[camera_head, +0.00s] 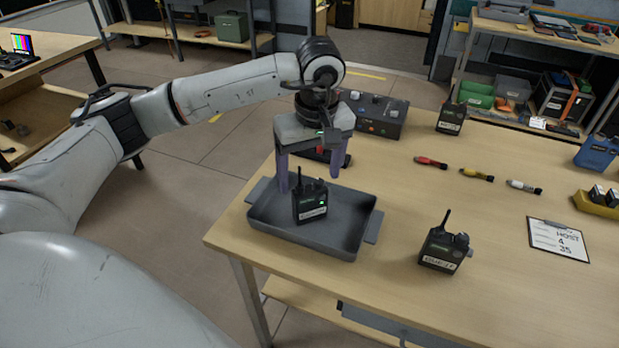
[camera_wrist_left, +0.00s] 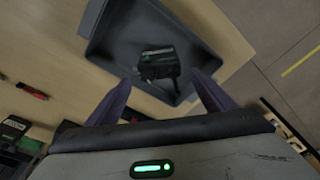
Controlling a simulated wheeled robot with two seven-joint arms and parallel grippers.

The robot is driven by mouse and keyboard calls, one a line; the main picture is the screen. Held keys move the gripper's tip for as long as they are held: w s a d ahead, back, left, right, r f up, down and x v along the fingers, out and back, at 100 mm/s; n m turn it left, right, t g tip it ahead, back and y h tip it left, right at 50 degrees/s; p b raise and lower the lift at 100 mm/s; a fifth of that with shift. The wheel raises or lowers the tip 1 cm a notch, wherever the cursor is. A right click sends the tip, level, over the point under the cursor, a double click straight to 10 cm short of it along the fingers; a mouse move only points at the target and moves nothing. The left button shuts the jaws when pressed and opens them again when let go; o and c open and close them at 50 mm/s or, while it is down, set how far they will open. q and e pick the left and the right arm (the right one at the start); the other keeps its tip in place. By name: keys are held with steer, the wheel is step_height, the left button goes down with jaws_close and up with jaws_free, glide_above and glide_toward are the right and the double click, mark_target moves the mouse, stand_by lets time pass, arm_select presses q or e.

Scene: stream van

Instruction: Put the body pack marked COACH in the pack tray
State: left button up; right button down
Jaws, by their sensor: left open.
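A black body pack (camera_head: 311,202) with a short antenna and a white label stands in the grey pack tray (camera_head: 357,246); its label is too small to read. My left gripper (camera_head: 310,185) is open above the tray, its two purple fingers apart. In the left wrist view the pack (camera_wrist_left: 158,62) lies beyond and between the open fingertips (camera_wrist_left: 168,85), inside the tray (camera_wrist_left: 95,20). A second body pack (camera_head: 443,247) stands on the table right of the tray, and a third (camera_head: 451,118) stands at the back. Their labels are also unclear. My right gripper is not in view.
A dark control box (camera_head: 377,115) sits behind the tray. Red, yellow and white-banded connectors (camera_head: 476,174) lie mid-table. A clipboard (camera_head: 559,240) lies at the right, near a yellow holder (camera_head: 598,203) and a blue case (camera_head: 597,150). The table's front right is clear.

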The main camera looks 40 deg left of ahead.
arm_select(q)
step_height(320, 180, up, 10)
steer(key=d, duration=0.1)
steer(key=shift+s+d, duration=0.2)
steer(key=shift+s, duration=0.2)
steer(key=shift+s, duration=0.1)
